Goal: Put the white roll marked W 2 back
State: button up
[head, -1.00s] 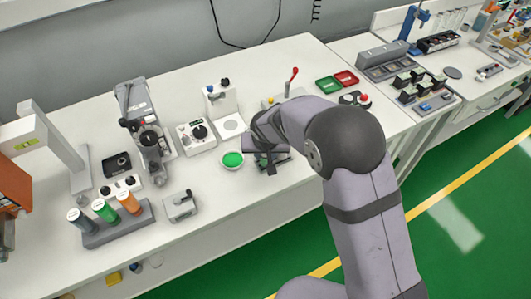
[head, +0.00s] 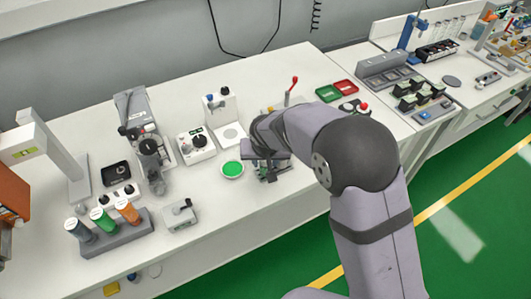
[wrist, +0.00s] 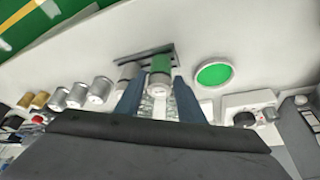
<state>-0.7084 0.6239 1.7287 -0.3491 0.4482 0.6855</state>
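My gripper (wrist: 158,98) shows in the wrist view as two blue fingers standing apart. A roll with a green body and a pale end (wrist: 160,72) lies beyond and between the fingertips; I see no clear contact with it. A grey-white roll (wrist: 128,71) is beside it, partly behind the left finger. Both are at a dark rack (wrist: 146,52). No W 2 marking is readable, so I cannot tell which roll is the white one. In the head view my gripper (head: 266,158) is right of the green dish (head: 232,170); my arm hides much of what is there.
Several silver and gold cylinders (wrist: 78,95) stand left in the wrist view. In the head view, a grey rack (head: 118,240) with grey, green and orange rolls stands front left. Bench space is clear front right of the grey box (head: 179,214).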

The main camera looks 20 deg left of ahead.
jog(key=b+v, duration=0.1)
jog(key=v, duration=0.8)
jog(key=shift+s+r+b, duration=0.2)
jog(key=shift+r+b, duration=0.1)
jog(key=s+d+f+m+g+h, duration=0.1)
jog(key=s+d+f, duration=0.1)
jog(key=d, duration=0.8)
jog(key=s+d+f+m+g+h, duration=0.1)
jog(key=s+d, duration=0.2)
jog(key=d, duration=0.7)
jog(key=s+d+f+m+g, duration=0.1)
jog(key=s+d+f+g, duration=0.1)
jog(key=s+d, duration=0.8)
jog(key=shift+s+d+f+m+y, duration=0.35)
jog(key=shift+s+f, duration=0.4)
jog(key=shift+s, duration=0.35)
